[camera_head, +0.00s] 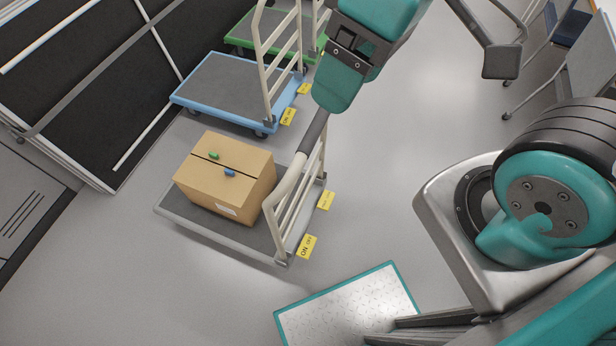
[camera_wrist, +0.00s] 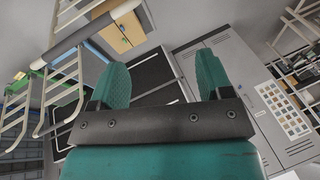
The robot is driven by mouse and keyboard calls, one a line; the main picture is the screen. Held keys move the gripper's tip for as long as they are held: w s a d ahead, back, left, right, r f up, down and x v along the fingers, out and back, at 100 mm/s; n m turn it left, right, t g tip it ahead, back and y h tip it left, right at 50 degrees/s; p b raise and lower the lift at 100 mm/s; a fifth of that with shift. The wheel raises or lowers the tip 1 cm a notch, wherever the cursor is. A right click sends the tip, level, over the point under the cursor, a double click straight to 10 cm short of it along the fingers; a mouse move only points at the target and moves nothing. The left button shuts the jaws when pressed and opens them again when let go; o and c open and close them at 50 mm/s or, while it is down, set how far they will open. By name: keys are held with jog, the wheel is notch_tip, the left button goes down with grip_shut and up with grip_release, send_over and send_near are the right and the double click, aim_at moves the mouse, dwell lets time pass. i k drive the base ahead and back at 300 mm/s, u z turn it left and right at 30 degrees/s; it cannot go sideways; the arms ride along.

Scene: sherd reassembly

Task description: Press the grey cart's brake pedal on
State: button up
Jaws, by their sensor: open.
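The grey cart (camera_head: 175,212) stands in the middle left of the head view, with a cream push handle (camera_head: 285,190) at its right end. Two yellow pedals stick out below the handle: a near one (camera_head: 306,246) marked ON and OFF, and a far one (camera_head: 326,200) whose print is too small to read surely. My gripper (camera_head: 340,92) is above the floor near the far end of the handle's dark grip, apart from both pedals. In the wrist view my gripper (camera_wrist: 162,82) is open and empty, its two green fingers wide apart. The pedals cannot be made out there.
A cardboard box (camera_head: 225,172) with a green and a blue item on top rides on the grey cart. A blue cart (camera_head: 215,108) and a green cart (camera_head: 240,42) stand behind. Floor right of the pedals is clear.

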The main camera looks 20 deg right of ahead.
aim_at(305, 248)
jog(key=z, duration=1.5)
jog(key=k, duration=1.25)
jog(key=u, duration=1.05)
jog(key=k, duration=0.6)
jog(key=z, duration=0.3)
jog(key=i, duration=1.3)
jog(key=u, duration=0.45)
